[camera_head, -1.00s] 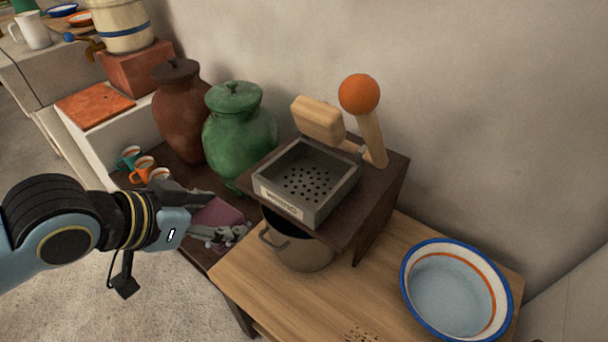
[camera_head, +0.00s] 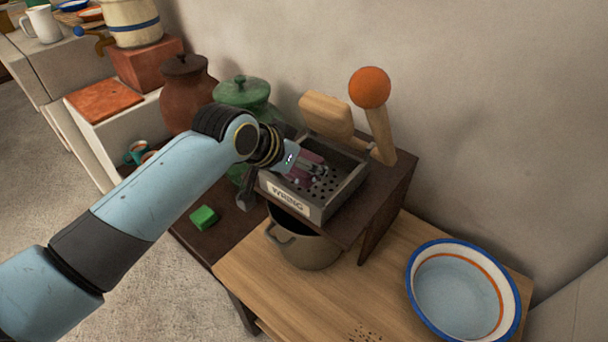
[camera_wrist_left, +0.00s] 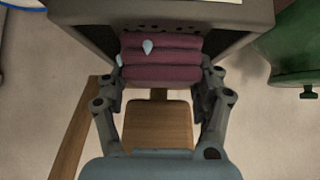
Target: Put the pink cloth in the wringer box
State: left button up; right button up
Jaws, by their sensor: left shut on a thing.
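The wringer box (camera_head: 352,190) is a grey open tray with a perforated floor and a label reading WRING, on a dark wooden stand. My left gripper (camera_head: 318,172) is over the inside of the box, shut on the folded pink cloth (camera_head: 302,162). In the left wrist view the cloth (camera_wrist_left: 160,58) sits between the fingers of the gripper (camera_wrist_left: 160,85), with pale drops on it. Whether the cloth touches the box floor I cannot tell. The gripper hides part of the box's left side. My right gripper is not in view.
A wooden press paddle (camera_head: 326,116) and a lever with an orange ball (camera_head: 369,88) stand behind the box. A pot (camera_head: 304,249) is below it. A green jar (camera_head: 243,93) stands left. A green block (camera_head: 204,217) and a basin (camera_head: 463,290) are nearby.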

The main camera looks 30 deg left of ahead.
pick_arm(q)
notch_tip(320, 180, down, 4)
jog(key=shift+r+b, duration=0.15)
jog(key=shift+b, duration=0.15)
jog(key=shift+w, duration=0.2)
jog(key=shift+f, duration=0.3)
jog(key=o, duration=1.4)
jog(key=shift+o, duration=0.2)
jog(key=shift+r, duration=0.15)
